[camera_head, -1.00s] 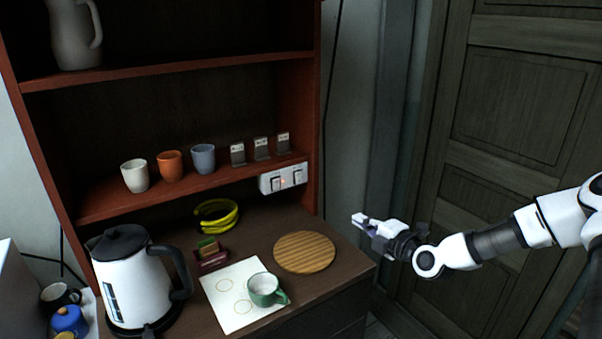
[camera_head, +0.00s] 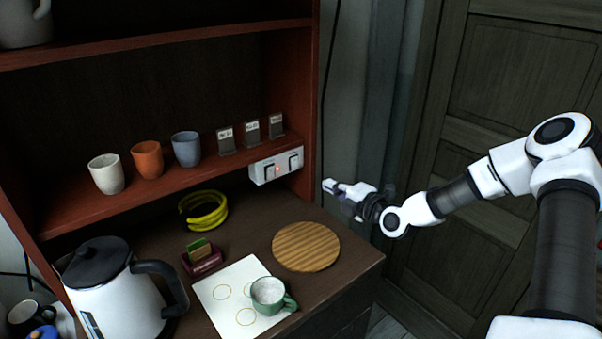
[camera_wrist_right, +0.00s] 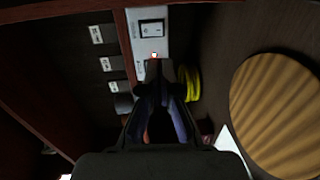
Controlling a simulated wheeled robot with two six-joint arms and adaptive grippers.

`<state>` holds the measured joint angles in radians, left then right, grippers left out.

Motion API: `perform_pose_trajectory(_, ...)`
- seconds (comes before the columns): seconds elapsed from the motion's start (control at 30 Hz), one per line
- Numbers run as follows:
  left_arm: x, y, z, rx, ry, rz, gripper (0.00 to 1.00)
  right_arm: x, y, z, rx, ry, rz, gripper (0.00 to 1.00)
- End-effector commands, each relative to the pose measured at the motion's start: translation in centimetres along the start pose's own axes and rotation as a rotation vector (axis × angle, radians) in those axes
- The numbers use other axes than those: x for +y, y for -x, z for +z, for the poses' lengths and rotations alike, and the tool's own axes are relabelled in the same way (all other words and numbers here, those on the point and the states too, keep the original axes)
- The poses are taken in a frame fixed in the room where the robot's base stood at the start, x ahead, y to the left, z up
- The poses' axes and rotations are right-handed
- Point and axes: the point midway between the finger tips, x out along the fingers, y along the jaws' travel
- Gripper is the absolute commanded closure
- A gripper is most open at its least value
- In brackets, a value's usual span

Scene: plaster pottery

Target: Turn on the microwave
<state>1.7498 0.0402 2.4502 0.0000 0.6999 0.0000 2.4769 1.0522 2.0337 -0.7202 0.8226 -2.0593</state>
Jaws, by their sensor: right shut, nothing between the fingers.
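No microwave is recognisable in these views. A pale switch panel (camera_head: 284,163) with two rocker switches and a small red light is fixed at the right end of the lower shelf's front edge. In the right wrist view one dark-framed rocker switch (camera_wrist_right: 152,29) shows on the panel, with the glowing red light below it. My right gripper (camera_head: 329,186) is shut and empty, to the right of the panel, and looks apart from it. In the right wrist view its fingertips (camera_wrist_right: 164,72) point toward the panel and partly cover its lower end. My left gripper is out of view.
A white kettle (camera_head: 118,298), yellow ring-like item (camera_head: 204,211), round wooden board (camera_head: 306,247) and green cup (camera_head: 268,293) on a white sheet (camera_head: 223,300) stand on the counter. Several cups and small labelled holders line the shelf. A dark door (camera_head: 510,100) is at right.

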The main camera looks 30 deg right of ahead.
Motion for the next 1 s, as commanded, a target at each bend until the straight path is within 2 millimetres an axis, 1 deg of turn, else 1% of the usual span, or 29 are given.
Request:
perform_pose_trajectory(0.03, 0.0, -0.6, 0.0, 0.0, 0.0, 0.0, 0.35, -0.4, -0.9, -0.2, 0.005, 0.009, -0.002, 1.0)
perform_pose_trajectory(0.17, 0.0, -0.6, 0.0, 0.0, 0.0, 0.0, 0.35, -0.2, -3.5, -0.3, 0.006, 0.011, -0.003, 1.0)
perform_pose_trajectory(0.4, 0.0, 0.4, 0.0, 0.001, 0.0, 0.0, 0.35, 0.1, -8.7, -0.4, 0.007, 0.007, -0.001, 1.0)
perform_pose_trajectory(0.53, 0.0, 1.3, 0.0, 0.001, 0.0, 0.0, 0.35, 0.2, -10.9, -0.3, 0.005, 0.004, -0.001, 1.0)
perform_pose_trajectory(0.6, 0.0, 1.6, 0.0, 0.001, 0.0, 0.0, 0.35, 0.2, -11.7, -0.2, 0.003, 0.003, 0.0, 1.0)
perform_pose_trajectory(0.7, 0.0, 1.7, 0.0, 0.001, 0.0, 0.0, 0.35, 0.1, -12.3, -0.2, 0.003, 0.001, 0.001, 1.0)
perform_pose_trajectory(1.0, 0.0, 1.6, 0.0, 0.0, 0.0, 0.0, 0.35, 0.0, -12.4, -0.2, 0.002, -0.001, 0.001, 1.0)
